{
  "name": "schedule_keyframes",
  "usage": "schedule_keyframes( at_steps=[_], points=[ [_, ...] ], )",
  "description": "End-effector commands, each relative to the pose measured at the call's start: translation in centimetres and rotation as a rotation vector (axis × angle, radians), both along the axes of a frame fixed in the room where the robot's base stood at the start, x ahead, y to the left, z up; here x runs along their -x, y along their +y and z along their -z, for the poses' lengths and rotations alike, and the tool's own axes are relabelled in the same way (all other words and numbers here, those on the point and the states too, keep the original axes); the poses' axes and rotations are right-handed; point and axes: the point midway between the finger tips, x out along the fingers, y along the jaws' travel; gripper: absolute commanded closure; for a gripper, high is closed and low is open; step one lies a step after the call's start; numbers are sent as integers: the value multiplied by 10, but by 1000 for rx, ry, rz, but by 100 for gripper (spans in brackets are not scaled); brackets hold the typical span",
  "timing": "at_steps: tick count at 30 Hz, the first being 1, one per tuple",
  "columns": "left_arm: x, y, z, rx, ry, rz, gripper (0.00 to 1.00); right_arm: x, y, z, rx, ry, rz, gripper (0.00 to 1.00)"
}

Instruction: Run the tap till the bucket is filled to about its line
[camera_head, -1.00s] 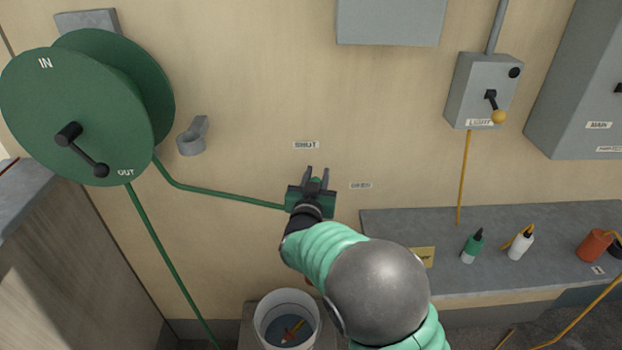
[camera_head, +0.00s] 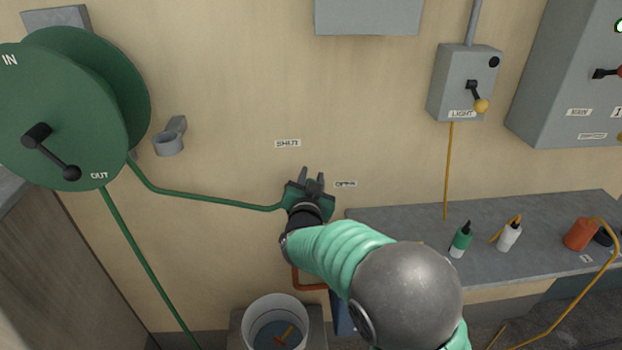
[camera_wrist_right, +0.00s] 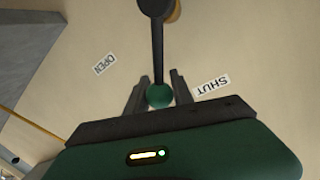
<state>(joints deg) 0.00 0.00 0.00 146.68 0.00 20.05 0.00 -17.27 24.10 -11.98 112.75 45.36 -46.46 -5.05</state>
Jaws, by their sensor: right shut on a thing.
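My right gripper (camera_head: 312,182) is at the wall, between the SHUT label (camera_head: 288,143) and the OPEN label (camera_head: 345,184). In the right wrist view its fingers (camera_wrist_right: 160,92) are shut on the green knob (camera_wrist_right: 159,97) of the tap's dark lever (camera_wrist_right: 158,45). My arm hides most of the tap in the head view. The white bucket (camera_head: 252,325) stands below, cut by the bottom edge. Its inside looks grey-blue, with an orange and red item (camera_head: 287,335) in it. I cannot make out the line or the water level. My left gripper is out of view.
A green hose reel (camera_head: 60,115) with a hose is at the left, beside a grey wall bracket (camera_head: 168,142). A light switch box (camera_head: 462,85) hangs above.

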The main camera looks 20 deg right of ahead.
Motion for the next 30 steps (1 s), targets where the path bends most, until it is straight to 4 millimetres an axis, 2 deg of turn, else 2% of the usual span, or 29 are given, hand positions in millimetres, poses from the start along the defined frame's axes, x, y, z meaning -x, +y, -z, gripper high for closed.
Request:
schedule_keyframes(
  at_steps=[2,3,7,16,20,23,30],
  points=[
    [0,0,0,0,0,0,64,0,1,4,0,8,-4,100],
    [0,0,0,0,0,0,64,0,2,4,0,8,-4,66],
    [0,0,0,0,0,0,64,0,1,2,1,5,-2,50],
    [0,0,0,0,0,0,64,2,1,0,1,1,-1,50],
    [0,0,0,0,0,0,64,13,8,-2,-1,1,-3,50],
    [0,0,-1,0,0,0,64,34,18,-4,0,1,-5,50],
    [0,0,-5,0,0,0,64,98,50,-11,-1,2,-6,50]
  ],
)
